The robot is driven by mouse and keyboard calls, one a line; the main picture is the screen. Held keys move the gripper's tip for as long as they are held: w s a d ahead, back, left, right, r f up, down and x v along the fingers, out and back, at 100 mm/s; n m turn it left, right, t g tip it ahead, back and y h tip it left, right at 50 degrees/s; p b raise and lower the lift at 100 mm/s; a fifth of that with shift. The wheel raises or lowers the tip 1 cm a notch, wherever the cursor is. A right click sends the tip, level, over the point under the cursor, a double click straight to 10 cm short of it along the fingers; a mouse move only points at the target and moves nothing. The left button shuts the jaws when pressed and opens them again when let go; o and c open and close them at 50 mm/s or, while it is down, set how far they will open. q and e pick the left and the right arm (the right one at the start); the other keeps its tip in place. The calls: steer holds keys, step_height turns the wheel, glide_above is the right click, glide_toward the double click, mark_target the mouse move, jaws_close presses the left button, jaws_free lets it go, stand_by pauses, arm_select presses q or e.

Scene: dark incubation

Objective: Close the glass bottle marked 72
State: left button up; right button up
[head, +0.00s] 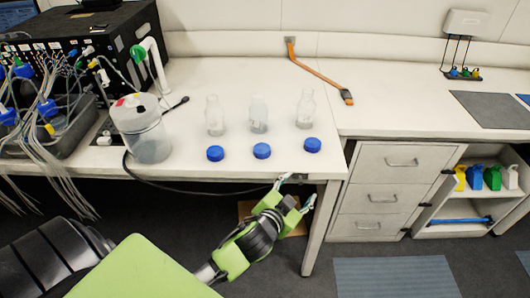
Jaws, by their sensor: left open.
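Three clear glass bottles stand upright and uncapped in a row on the white table: a left one (214,116), a middle one (258,114) and a right one (305,109). Their markings are too small to read, so I cannot tell which is 72. Three blue caps lie in front of them: a left cap (215,153), a middle cap (262,150) and a right cap (312,145). My left gripper (296,186) is open and empty at the table's front edge, below the middle and right caps. My right gripper is out of view.
A translucent container (146,137) with a dark cable stands left of the bottles. A black device (85,50) with tubes fills the left end. An orange-brown strap-like object (318,72) lies behind the right bottle. A drawer cabinet (385,190) stands right of the table leg.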

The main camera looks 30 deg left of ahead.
arm_select(q)
steer(key=w+d+r+m+t+h, duration=0.3)
steer(key=d+r+m+h, duration=0.1)
steer(key=r, duration=0.5)
steer(key=w+d+r+m+t+h, duration=0.2)
steer(key=w+d+r+m+h, duration=0.15)
steer(key=r, duration=0.55)
steer(key=s+d+r+m+g+h, duration=0.25)
steer(key=d+m+g+h, duration=0.35)
steer(key=m, duration=0.3)
steer(key=s+d+r+m+g+h, duration=0.25)
steer(key=d+m+g+h, duration=0.2)
steer(key=d+m, duration=0.35)
steer(key=w+a+f+m+g+y, duration=0.1)
steer(key=a+f+m+g+y, duration=0.3)
steer(key=a+f+y, duration=0.7)
steer(key=a+r+n+g+y, duration=0.1)
steer(key=a+y, duration=0.3)
steer(key=a, duration=0.8)
steer(key=a+r+n+g+y, duration=0.1)
steer(key=a+r+n+y, duration=0.3)
steer(key=a, duration=0.8)
steer(key=shift+a+r+p, duration=0.3)
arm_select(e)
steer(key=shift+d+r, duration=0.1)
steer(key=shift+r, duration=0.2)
